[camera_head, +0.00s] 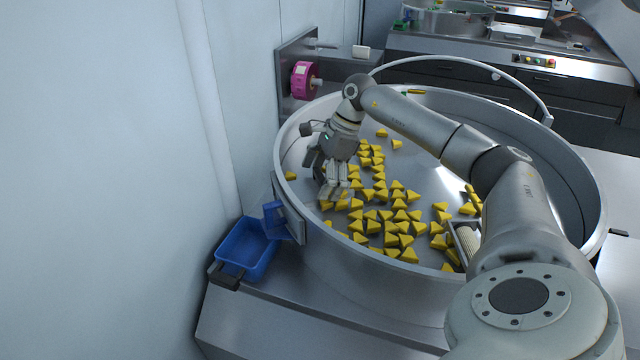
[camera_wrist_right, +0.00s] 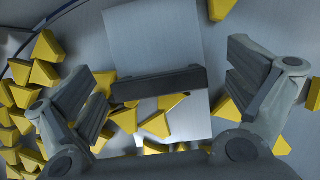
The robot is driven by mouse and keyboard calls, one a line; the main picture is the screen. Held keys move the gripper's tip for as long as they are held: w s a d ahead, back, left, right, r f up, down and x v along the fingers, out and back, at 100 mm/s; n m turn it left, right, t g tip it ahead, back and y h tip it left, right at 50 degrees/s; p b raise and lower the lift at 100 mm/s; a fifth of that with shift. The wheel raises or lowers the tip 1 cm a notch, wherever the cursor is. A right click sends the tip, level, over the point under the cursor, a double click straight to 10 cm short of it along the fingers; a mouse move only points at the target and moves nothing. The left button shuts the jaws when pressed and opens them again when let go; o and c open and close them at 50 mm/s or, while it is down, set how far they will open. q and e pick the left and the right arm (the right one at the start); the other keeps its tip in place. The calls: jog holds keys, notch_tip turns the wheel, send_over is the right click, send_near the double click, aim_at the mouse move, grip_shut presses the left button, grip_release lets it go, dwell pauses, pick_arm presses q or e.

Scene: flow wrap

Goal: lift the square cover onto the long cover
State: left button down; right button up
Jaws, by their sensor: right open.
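In the right wrist view a flat, pale metal plate (camera_wrist_right: 152,40) with a dark bar (camera_wrist_right: 158,84) across it lies between my fingers. It looks like the square cover, but I cannot be sure. My right gripper (camera_wrist_right: 163,86) is open, one finger on each side of the dark bar, with no clear contact. In the head view my right gripper (camera_head: 334,190) points down inside the large round pan (camera_head: 340,255), near its left wall. The plate is hidden there by the gripper or too small to tell. I cannot pick out the long cover. My left gripper is not in view.
Many yellow triangular pieces (camera_head: 400,215) lie loose in the pan, several close to my fingers. A blue bin (camera_head: 245,250) and a blue chute (camera_head: 277,222) are outside the pan's left wall. A pink roll (camera_head: 304,80) is behind. A ribbed, framed part (camera_head: 466,240) shows beside my arm.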

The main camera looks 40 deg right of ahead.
jog(key=c, duration=1.2)
jog(key=shift+r, duration=0.2)
jog(key=shift+c, duration=0.2)
